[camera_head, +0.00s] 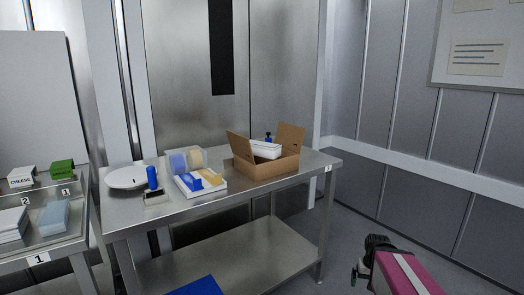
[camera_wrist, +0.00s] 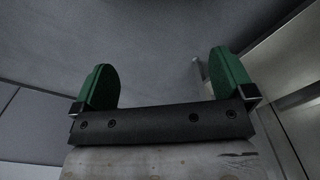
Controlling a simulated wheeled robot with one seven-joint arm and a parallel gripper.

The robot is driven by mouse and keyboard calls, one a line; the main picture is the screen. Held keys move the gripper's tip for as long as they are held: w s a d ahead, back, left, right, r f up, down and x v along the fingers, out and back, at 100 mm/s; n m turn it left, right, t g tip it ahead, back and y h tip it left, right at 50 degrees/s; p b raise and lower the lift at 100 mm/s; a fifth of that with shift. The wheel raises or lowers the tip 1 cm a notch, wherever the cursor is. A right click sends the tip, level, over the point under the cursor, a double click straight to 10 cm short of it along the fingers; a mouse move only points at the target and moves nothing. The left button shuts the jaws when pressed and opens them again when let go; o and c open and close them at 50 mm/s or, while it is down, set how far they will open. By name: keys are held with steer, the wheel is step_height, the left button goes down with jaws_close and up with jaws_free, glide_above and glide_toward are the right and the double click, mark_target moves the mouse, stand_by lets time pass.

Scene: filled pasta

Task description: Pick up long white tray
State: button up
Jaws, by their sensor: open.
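A white tray (camera_head: 219,188) lies on the steel table, with blue and yellow things in it. A white box-like thing (camera_head: 265,150) sits inside an open cardboard box (camera_head: 262,171) on the same table; I cannot tell whether it is a tray. My gripper (camera_wrist: 165,84) shows in the wrist view with its two green fingers wide apart and nothing between them. In the head view my arm is at the bottom right, in front of the table and well apart from everything on it.
The steel table (camera_head: 285,181) has a lower shelf with a blue thing (camera_head: 198,287). A round white dish (camera_head: 125,178), a blue-handled thing (camera_head: 153,180) and a clear container (camera_head: 186,160) stand near the tray. A second table at left holds white stacks (camera_head: 12,224). The floor at right is clear.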

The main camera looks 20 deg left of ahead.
steer(key=w+a+r+n+t+y, duration=0.2)
steer(key=w+a+r+n+y, duration=0.3)
steer(key=w+a, duration=0.4)
steer(key=n+t+y, duration=0.3)
steer(key=n+y, duration=0.6)
steer(key=y, duration=0.3)
glide_toward(278, 147)
steer(key=x, duration=1.1)
steer(key=shift+w+a, duration=0.1)
steer(key=shift+w, duration=0.1)
steer(key=c, duration=1.1)
